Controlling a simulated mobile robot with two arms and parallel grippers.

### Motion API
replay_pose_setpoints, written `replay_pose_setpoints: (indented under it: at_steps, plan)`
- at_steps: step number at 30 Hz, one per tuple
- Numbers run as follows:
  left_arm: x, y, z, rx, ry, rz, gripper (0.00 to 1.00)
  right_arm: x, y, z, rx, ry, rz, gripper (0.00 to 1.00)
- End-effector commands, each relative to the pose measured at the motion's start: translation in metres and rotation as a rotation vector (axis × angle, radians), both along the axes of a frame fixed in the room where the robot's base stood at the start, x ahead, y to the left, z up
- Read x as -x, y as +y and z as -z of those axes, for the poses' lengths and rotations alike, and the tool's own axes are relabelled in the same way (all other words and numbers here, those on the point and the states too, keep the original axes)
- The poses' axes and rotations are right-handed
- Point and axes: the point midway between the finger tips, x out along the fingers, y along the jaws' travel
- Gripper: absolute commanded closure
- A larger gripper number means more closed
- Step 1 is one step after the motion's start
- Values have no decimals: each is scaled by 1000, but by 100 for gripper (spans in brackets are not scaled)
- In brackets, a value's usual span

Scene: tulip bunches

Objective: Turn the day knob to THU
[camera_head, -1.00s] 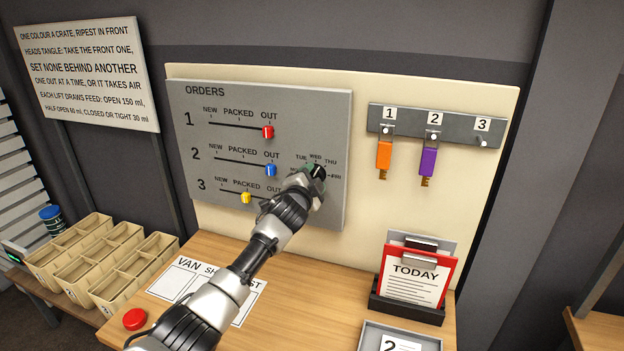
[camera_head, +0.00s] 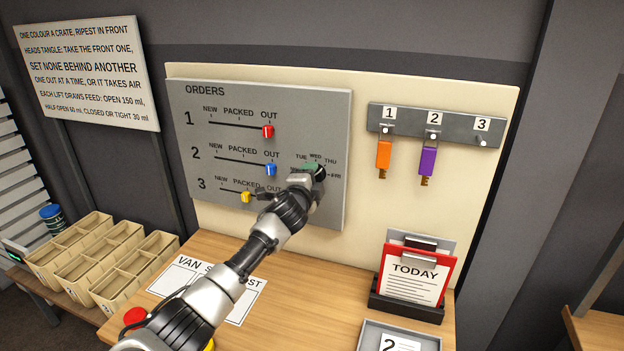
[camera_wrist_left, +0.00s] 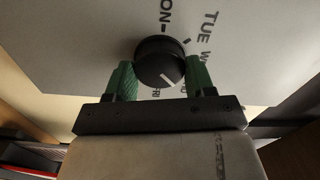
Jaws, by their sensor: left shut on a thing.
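The day knob (camera_wrist_left: 158,62) is a black round dial on the grey ORDERS panel (camera_head: 215,110), with day names around it. In the left wrist view its white pointer line slants to the lower right, toward the THU–FRI side. A finger partly covers the labels there, so I cannot tell the exact day. My left gripper (camera_wrist_left: 160,78) has its two green fingers on either side of the knob, shut on it. In the head view the left gripper (camera_head: 315,170) hides most of the knob. My right gripper is not in view.
Red (camera_head: 267,132), blue (camera_head: 270,170) and yellow (camera_head: 246,197) sliders sit on the panel left of the knob. Orange (camera_head: 384,155) and purple (camera_head: 428,162) tags hang at right. A TODAY clipboard (camera_head: 412,280) stands on the desk below. A red button (camera_head: 134,316) is partly behind my arm.

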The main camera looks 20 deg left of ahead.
Motion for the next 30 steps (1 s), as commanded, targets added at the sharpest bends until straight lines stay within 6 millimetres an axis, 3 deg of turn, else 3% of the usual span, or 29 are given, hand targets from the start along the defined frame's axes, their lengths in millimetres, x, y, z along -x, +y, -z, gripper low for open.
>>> replay_pose_setpoints:
  at_steps: [3, 4, 9, 20, 30]
  plan:
    - [0, 0, 2, 1, 3, 1, 70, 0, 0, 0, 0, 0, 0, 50]
    - [0, 0, 2, 1, 3, 1, 43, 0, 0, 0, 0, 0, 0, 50]
    - [0, 0, 1, 1, 2, 0, 20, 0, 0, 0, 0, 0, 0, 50]
    - [4, 0, 1, 1, 0, 0, 20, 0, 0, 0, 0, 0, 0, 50]
    - [45, 2, 3, 0, 1, 1, 20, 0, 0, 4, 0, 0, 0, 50]
